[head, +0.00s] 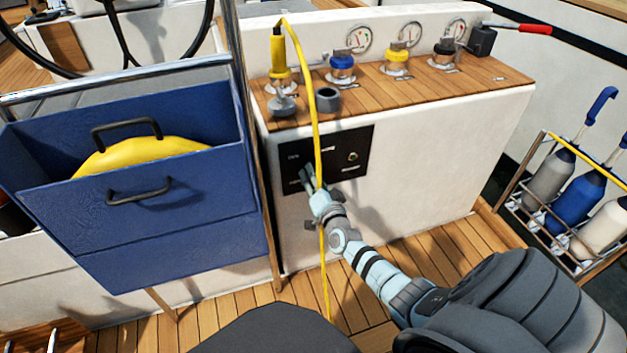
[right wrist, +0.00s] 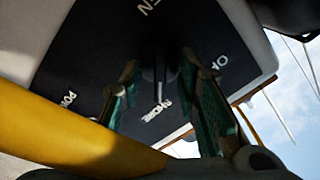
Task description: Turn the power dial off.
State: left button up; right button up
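The black control panel (head: 362,150) is set in the front of the white console, with small pale labels and a small round fitting (head: 352,156) at its right. My right gripper (head: 309,178) reaches its lower left part. In the right wrist view, the two green-padded fingers of the right gripper (right wrist: 161,100) stand apart on either side of a slim dark knob (right wrist: 159,72), with gaps visible. A label reading SHORE (right wrist: 160,110) lies near it. The knob is hidden behind the fingers in the head view, and its setting cannot be told. My left gripper is out of view.
A yellow cable (head: 314,110) hangs down across the panel, close to my right gripper, and looms large in the wrist view. A blue open bin (head: 200,225) stands left. A bottle rack (head: 545,205) stands right. Gauges and colored knobs top the console.

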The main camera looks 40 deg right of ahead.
grip_shut()
